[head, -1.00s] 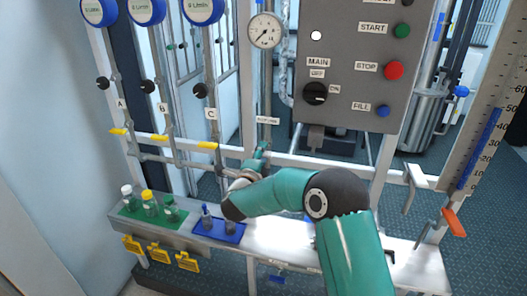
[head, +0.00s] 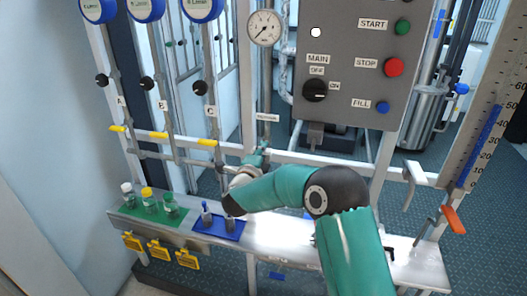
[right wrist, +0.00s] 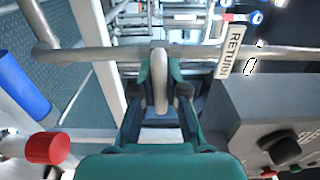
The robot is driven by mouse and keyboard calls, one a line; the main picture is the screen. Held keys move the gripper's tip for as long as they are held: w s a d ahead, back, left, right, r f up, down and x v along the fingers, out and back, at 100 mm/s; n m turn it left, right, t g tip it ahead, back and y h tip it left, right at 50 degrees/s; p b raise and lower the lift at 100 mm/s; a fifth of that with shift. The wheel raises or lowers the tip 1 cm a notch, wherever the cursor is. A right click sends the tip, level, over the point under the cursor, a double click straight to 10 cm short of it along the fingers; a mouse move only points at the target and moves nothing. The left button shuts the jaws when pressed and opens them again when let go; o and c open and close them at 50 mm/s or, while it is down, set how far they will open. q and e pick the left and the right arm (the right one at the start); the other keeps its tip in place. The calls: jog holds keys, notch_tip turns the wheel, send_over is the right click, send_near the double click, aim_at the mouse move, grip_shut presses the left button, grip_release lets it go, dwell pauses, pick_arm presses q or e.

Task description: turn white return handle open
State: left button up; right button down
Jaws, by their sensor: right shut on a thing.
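In the right wrist view the white return handle (right wrist: 160,80) stands upright in front of a horizontal metal pipe (right wrist: 90,54). A RETURN label (right wrist: 230,50) hangs from the pipe just right of it. My right gripper (right wrist: 160,88) is shut on the handle, one finger on each side. In the head view my right gripper (head: 257,157) is at the vertical pipe below the gauge, under a small white label (head: 267,117). There my wrist and forearm hide the handle. My left gripper is in neither view.
A grey control panel (head: 345,85) with buttons and a knob is above right of my arm. Yellow-handled valves (head: 158,135) are on the left. Bottles stand on a green mat (head: 130,212) and a blue mat (head: 210,232) on the shelf below. An orange lever (head: 453,220) is at right.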

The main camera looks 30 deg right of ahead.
jog(key=shift+a+f, duration=0.1)
jog(key=shift+f, duration=0.15)
jog(key=shift+f+n+b, duration=0.1)
jog(key=shift+n+b, duration=0.45)
jog(key=shift+n, duration=1.35)
jog(key=shift+n+b, duration=0.35)
jog(key=shift+n, duration=0.55)
jog(key=n, duration=0.2)
jog(key=shift+a+n, duration=0.1)
jog(key=shift+n, duration=0.3)
jog(key=n+p, duration=0.1)
jog(key=n, duration=0.3)
jog(key=shift+n, duration=0.3)
jog(key=n+p, duration=0.2)
jog(key=n, duration=0.2)
jog(key=shift+n, duration=0.4)
